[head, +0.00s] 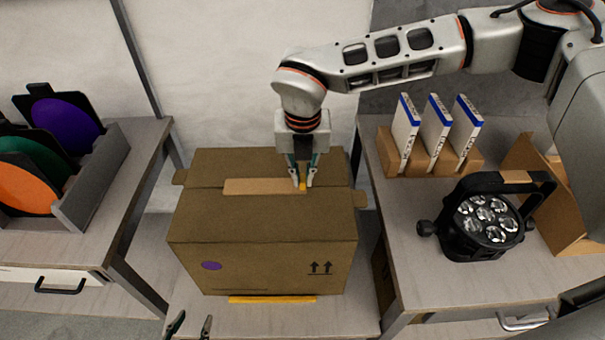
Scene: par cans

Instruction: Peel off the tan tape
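A brown cardboard box (262,255) stands closed on a low surface in the middle. A strip of tan tape (255,187) lies along its top seam. A small yellow tab (302,186) shows at the tape's right end. My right gripper (303,182) points down there, with one fingertip on each side of the tab. Whether the fingers press on it cannot be told. My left gripper (190,326) shows only its two fingertips at the bottom edge, apart with nothing visible between them, in front of the box's lower left.
The left table holds a rack (88,180) of coloured discs. The right table holds a black par can (485,225), several white-and-blue boxes (437,131) in a cardboard holder and an open carton (545,205). A yellow strip (272,299) lies before the box.

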